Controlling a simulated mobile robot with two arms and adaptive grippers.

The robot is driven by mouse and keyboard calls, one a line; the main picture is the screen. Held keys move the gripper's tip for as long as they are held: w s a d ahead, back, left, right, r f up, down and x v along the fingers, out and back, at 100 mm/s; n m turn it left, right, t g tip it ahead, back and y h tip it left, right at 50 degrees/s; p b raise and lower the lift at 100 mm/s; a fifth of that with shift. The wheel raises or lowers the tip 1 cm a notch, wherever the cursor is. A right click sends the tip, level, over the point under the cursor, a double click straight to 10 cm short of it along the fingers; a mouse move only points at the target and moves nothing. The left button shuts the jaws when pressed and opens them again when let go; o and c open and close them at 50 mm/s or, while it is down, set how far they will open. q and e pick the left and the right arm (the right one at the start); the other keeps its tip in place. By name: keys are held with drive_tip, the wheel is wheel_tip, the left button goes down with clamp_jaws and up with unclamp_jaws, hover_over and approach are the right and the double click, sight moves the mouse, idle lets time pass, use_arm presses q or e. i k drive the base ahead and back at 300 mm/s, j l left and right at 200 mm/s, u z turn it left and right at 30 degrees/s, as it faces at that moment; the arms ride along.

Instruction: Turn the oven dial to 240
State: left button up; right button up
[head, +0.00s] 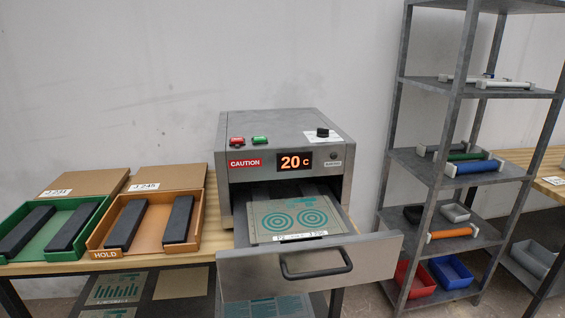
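The oven (280,145) is a grey metal box on the wooden table. Its black dial (322,132) sits on the top face at the right, beside a white label. The orange display (295,161) on the front reads 20 C. The oven's drawer (300,270) is pulled out, with a dark handle on its front. A plate (297,216) with teal concentric circles lies in the drawer. The dial's setting is too small to read. Neither of my grippers shows in the head view.
A red button (237,141) and a green button (260,140) are on the oven top. A green tray (75,215) and an orange tray (190,245) marked HOLD stand left of the oven. A metal shelf (452,88) stands at right. The open drawer juts forward.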

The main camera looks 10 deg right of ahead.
sight(323, 132)
drive_tip(key=i+l+u, duration=0.1)
drive_tip(key=l, duration=0.3)
drive_tip(key=i+l+u, duration=0.15)
drive_tip(key=l, duration=0.25)
drive_tip(key=i+l+u, duration=0.1)
drive_tip(key=l, duration=0.3)
drive_tip(key=i+l+u, duration=0.15)
drive_tip(key=l, duration=0.25)
